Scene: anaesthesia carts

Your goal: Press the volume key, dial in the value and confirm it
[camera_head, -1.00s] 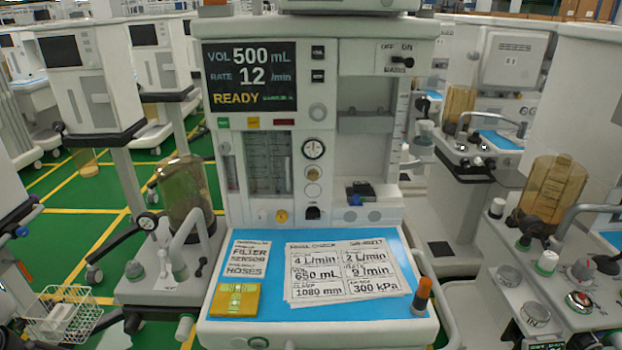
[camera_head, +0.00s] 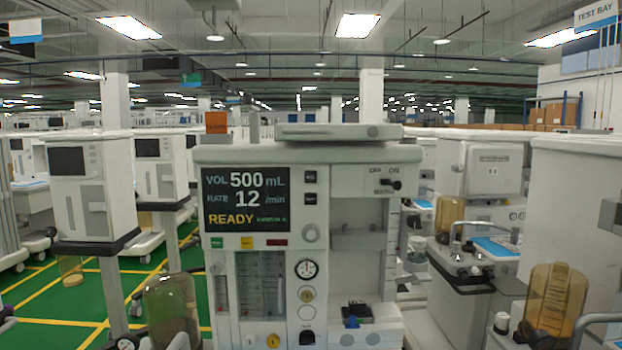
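The anaesthesia cart (camera_head: 215,158) stands upright in the middle of the head view, facing me. Its dark screen (camera_head: 246,199) reads VOL 500 mL, RATE 12 /min and READY. Two small black keys, an upper key (camera_head: 310,177) and a lower key (camera_head: 310,198), sit right of the screen. Their labels are too small to read surely; the upper one lines up with the VOL row. A round grey dial (camera_head: 311,233) sits below them. My gripper is not in view. The cart's lower work surface is outside the picture.
A toggle switch (camera_head: 391,184) marked OFF and ON is right of the keys. A gauge (camera_head: 306,268) and flow tubes (camera_head: 260,285) are below. Neighbouring carts stand left (camera_head: 95,195) and right (camera_head: 575,210), the right one close. Green floor (camera_head: 50,333) shows at left.

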